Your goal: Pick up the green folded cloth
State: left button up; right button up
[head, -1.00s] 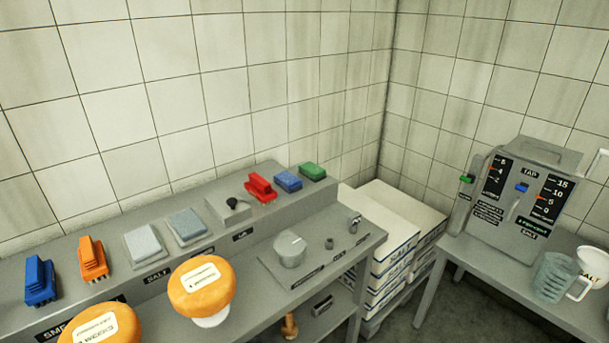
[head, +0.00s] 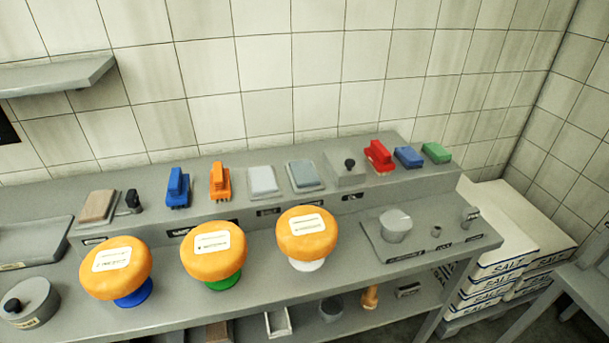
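The green folded cloth (head: 436,153) lies at the right end of the raised back shelf of the grey bench (head: 330,262), in the head view. It is a small flat block, just right of a blue folded cloth (head: 408,157). A red brush (head: 379,156) stands left of the blue cloth. Neither of my grippers shows in the head view, and nothing is touching the green cloth.
Three orange cheese wheels on stands, one of them (head: 306,233), line the bench front. A grey box with a black knob (head: 346,167) sits left of the red brush. A metal plate with a round dial (head: 396,226) lies before the cloths.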

aim_at(436, 154)
jog(key=z, duration=2.35)
jog(key=i, duration=1.8)
jog(key=u, duration=3.6)
